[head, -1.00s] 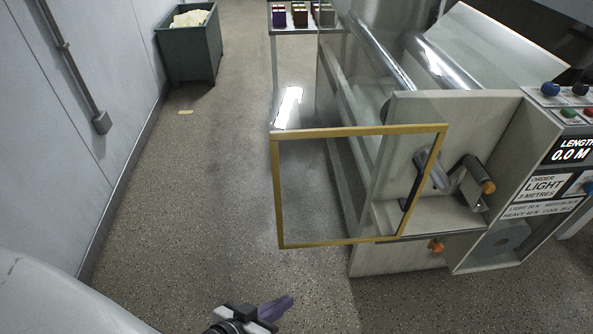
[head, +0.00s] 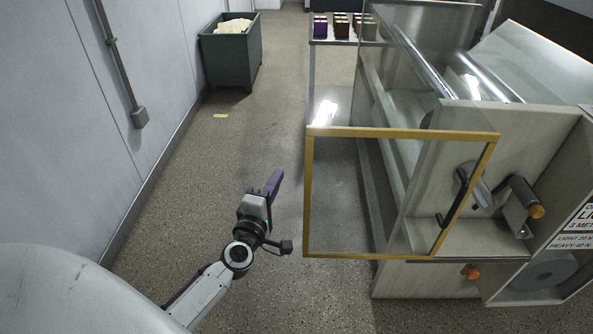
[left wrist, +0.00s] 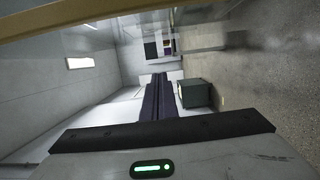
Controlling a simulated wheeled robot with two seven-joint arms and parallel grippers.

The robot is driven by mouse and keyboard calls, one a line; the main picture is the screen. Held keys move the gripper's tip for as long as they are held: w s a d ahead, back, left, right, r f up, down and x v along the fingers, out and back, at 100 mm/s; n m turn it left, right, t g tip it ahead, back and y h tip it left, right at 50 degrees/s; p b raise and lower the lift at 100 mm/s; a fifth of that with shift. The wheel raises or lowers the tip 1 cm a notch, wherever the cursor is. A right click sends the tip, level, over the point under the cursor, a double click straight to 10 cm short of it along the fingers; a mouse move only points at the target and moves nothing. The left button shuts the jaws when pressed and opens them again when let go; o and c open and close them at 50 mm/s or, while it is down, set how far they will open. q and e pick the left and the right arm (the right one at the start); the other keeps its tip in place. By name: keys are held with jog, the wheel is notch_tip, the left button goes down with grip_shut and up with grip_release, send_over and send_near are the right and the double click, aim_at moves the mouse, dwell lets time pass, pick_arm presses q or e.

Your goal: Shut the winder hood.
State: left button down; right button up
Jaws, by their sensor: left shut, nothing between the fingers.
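The winder hood (head: 308,200) is a clear panel in a yellow-brown frame. It stands swung out at the near left end of the winder (head: 465,125), with a dark handle (head: 453,207) on its right side. My left gripper (head: 275,180) is shut and empty, its purple fingers pointing away from me, just left of the hood frame and apart from it. In the left wrist view the shut fingers (left wrist: 158,98) show, and a blurred yellow-brown bar (left wrist: 60,18), probably the hood frame, crosses the top left. My right gripper is not in view.
A dark green bin (head: 232,58) with pale material stands by the left wall. A rack (head: 335,42) holds several coloured boxes at the back. The floor (head: 190,190) between wall and hood is clear.

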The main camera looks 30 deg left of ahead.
pick_arm(q)
jog(key=w+d, duration=0.2)
jog(key=w, duration=0.4)
jog(key=shift+d, duration=0.2)
